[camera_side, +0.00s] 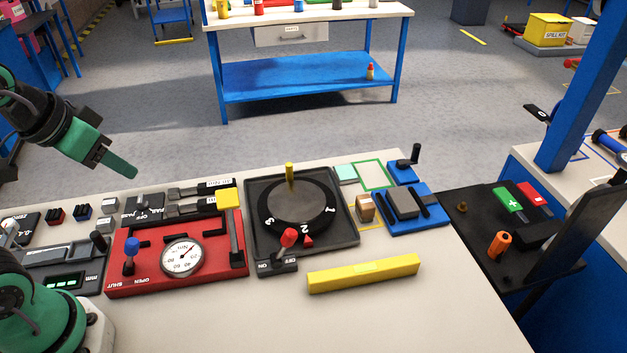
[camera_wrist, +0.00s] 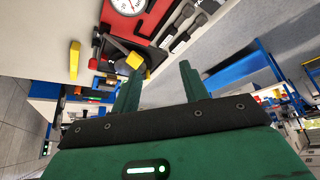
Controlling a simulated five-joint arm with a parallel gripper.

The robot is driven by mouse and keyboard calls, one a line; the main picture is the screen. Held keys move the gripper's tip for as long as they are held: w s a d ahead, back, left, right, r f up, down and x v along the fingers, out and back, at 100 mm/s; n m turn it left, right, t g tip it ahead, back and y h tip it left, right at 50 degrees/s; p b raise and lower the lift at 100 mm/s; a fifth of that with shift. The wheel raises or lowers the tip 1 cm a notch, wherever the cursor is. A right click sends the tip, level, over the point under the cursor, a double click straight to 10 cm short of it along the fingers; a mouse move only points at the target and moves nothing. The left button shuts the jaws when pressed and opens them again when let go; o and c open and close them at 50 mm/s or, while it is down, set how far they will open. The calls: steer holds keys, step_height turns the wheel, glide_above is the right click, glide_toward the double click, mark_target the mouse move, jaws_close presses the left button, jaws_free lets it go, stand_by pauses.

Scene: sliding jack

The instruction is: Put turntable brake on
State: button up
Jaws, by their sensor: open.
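The turntable (camera_side: 297,205) is a black numbered disc with a grey top and an upright yellow peg, set in a dark square tray (camera_side: 345,240). The brake lever (camera_side: 288,238) has a red handle and stands at the tray's front, on a small plate marked ON at left and OFF at right. The handle leans slightly right, toward the OFF side. My gripper (camera_side: 118,168) is up at the left, well apart from the lever. In the wrist view my gripper (camera_wrist: 160,85) shows two green fingers spread with nothing between them.
A red panel (camera_side: 210,275) with a dial, a blue-knobbed lever (camera_side: 131,248) and a yellow-topped lever (camera_side: 228,200) stands left of the turntable. A yellow bar (camera_side: 363,273) lies in front of it. A blue fixture (camera_side: 410,210) stands right. The bench front is clear.

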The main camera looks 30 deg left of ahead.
steer(key=w+d+f+m+t+h, duration=0.1)
steer(key=w+d+f+m+h, duration=0.1)
steer(key=w+d+f+m, duration=0.45)
steer(key=t+h, duration=0.1)
steer(key=h, duration=0.2)
glide_toward(287, 233)
steer(key=x, duration=0.3)
steer(key=shift+w+m, duration=0.2)
steer(key=shift+m, duration=0.15)
steer(key=shift+w+d+f, duration=0.1)
steer(key=shift+f, duration=0.1)
steer(key=shift+x, duration=3.7)
jaws_close()
